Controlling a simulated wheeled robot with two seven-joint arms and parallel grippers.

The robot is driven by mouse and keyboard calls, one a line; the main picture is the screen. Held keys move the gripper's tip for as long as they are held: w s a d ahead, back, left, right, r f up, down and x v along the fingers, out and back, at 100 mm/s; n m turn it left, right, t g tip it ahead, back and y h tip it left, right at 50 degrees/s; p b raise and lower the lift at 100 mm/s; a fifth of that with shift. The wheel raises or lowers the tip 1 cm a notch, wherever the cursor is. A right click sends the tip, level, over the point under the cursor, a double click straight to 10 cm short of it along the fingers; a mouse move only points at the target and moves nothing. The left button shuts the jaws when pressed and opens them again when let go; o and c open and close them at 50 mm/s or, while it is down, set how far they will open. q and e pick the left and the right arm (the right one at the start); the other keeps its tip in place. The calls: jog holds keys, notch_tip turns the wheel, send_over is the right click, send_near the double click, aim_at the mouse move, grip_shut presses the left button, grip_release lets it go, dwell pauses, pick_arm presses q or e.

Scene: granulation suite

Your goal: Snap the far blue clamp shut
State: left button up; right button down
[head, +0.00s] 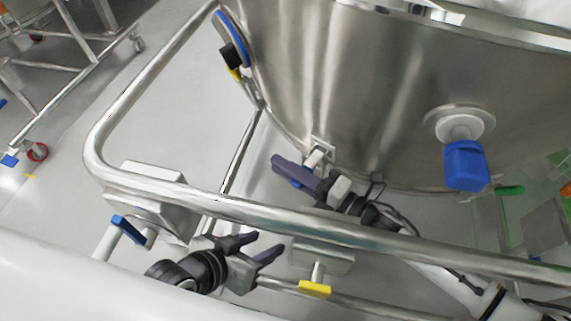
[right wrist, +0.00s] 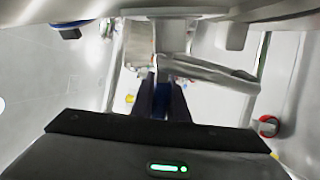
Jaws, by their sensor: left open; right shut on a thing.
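The blue clamp on the steel vessel's lower wall shows in the head view only as a bit of blue handle (head: 297,184), below a metal bracket (head: 318,152). My right gripper (head: 284,168) is shut on this handle, and its fingers hide most of it. In the right wrist view the blue handle (right wrist: 160,102) sits between the two dark fingers (right wrist: 160,90). How far the clamp is closed cannot be told. My left gripper (head: 268,245) is open and empty, lower in the head view, near the steel rail and apart from the clamp.
A thick steel rail (head: 240,210) crosses in front of the vessel (head: 380,90). A blue lever (head: 128,229) and a yellow lever (head: 314,289) sit on frame brackets. A blue knob (head: 466,165) juts from the vessel at right. A wheeled trolley (head: 75,75) stands on open floor at left.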

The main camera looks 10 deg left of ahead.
dwell(0.3)
jog(key=c, duration=1.7)
grip_release()
jog(key=p+v, duration=0.2)
jog(key=v, duration=0.8)
jog(key=shift+d, duration=0.1)
